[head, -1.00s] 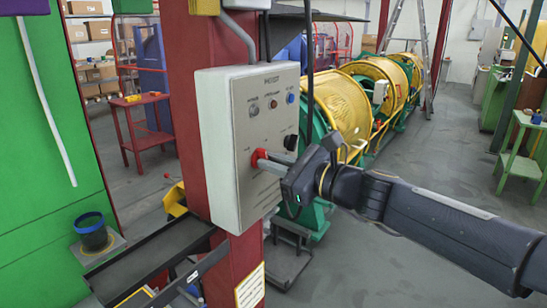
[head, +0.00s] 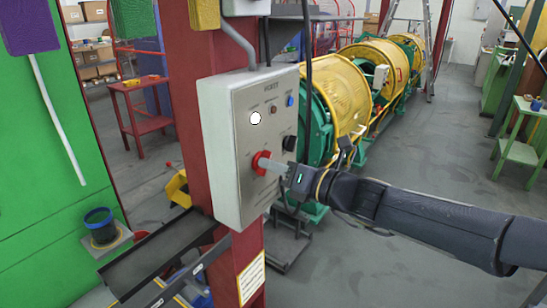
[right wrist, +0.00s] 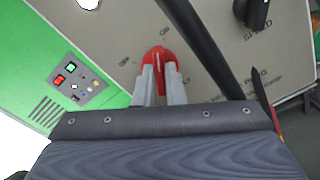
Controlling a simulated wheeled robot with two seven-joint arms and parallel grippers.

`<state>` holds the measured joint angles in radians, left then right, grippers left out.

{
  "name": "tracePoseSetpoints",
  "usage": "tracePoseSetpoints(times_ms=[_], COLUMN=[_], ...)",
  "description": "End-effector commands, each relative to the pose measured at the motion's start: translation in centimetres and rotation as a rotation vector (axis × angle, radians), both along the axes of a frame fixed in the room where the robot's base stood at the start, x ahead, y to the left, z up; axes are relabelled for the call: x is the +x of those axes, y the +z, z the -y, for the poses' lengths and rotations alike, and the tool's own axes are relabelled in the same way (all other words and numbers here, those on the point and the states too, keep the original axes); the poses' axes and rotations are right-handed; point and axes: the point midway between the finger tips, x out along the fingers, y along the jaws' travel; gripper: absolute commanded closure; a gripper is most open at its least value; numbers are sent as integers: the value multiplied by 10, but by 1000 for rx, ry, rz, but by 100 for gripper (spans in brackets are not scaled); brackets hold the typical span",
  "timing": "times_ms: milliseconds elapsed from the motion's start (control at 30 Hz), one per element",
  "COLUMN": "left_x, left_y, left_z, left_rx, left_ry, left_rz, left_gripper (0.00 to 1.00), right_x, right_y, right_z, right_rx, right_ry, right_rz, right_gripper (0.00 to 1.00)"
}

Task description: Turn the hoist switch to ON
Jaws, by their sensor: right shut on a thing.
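The hoist control box (head: 228,150), a light grey panel labelled HOIST, is mounted on a red column. Its red switch (head: 259,161) sits low on the front face. My right gripper (head: 272,166) is shut on this switch. In the right wrist view, the two fingers (right wrist: 159,84) lie on either side of the red switch's handle (right wrist: 160,57). A round lamp (head: 255,118) on the box glows white. A black knob (head: 289,143) and a blue button (head: 290,101) are also on the face. My left gripper is not in view.
The red column (head: 249,262) stands behind the box. A black cable (head: 310,80) hangs close to the box's right side and crosses the right wrist view. Yellow and green strander drums (head: 345,95) stand behind. A dark metal tray (head: 160,250) is at lower left.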

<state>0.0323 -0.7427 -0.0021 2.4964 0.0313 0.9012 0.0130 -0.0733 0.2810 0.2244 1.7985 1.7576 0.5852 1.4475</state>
Motion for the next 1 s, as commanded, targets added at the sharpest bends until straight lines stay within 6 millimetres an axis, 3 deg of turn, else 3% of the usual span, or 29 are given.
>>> tracePoseSetpoints(times_ms=[333, 967, 1000], left_x=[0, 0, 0], left_y=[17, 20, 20], left_z=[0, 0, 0], left_rx=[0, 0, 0], left_ry=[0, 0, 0], left_rz=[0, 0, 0], left_gripper=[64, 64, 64], right_x=[0, 0, 0], right_y=[0, -2, -2], right_z=[0, 0, 0], right_rx=[104, 132, 131], right_ry=[-1, 0, 1], right_rz=[-147, -185, -185], right_gripper=[100, 100, 87])
